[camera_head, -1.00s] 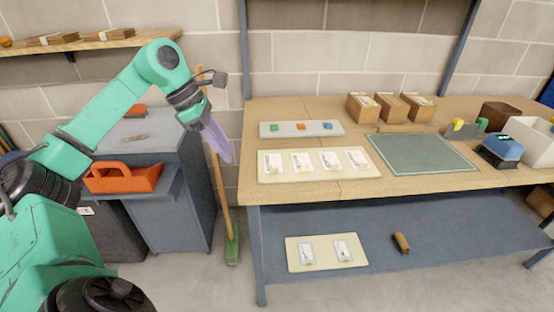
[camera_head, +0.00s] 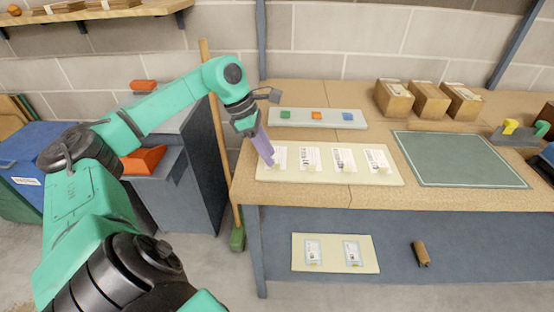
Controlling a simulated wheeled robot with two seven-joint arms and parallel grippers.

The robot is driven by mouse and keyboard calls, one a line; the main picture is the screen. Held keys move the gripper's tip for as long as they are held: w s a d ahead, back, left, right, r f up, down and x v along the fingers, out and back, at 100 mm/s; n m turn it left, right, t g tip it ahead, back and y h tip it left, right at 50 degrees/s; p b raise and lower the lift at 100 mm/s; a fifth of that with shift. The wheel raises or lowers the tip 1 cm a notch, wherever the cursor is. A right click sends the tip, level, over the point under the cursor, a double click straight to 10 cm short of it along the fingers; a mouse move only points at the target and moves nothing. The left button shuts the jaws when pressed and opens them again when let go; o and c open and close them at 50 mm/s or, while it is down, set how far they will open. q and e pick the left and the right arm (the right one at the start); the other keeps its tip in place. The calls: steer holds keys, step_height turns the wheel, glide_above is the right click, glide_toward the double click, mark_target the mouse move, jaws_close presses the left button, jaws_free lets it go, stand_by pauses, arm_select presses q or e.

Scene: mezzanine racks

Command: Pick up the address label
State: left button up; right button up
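Several white printed labels lie in a row on a cream board (camera_head: 390,179) on the workbench: the leftmost label (camera_head: 281,154), a second label (camera_head: 311,155), a third label (camera_head: 344,156) and one at the right end (camera_head: 376,157). Which one is the address label I cannot read. My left gripper (camera_head: 270,161) points down with its purple fingers at the leftmost label and partly covers it. I cannot tell whether it touches the label or whether the fingers are apart. Two more labels (camera_head: 313,249) lie on a cream board (camera_head: 333,267) on the lower shelf. My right gripper is out of view.
A pale tray (camera_head: 343,123) with green, orange and blue pieces lies behind the labels. A green mat (camera_head: 460,160) lies to the right, with cardboard boxes (camera_head: 428,100) behind it. A broom (camera_head: 216,140) leans left of the bench. A brown roller (camera_head: 421,253) lies on the lower shelf.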

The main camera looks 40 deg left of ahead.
arm_select(q)
steer(key=shift+x, duration=1.45)
steer(key=shift+a, duration=0.1)
jaws_close()
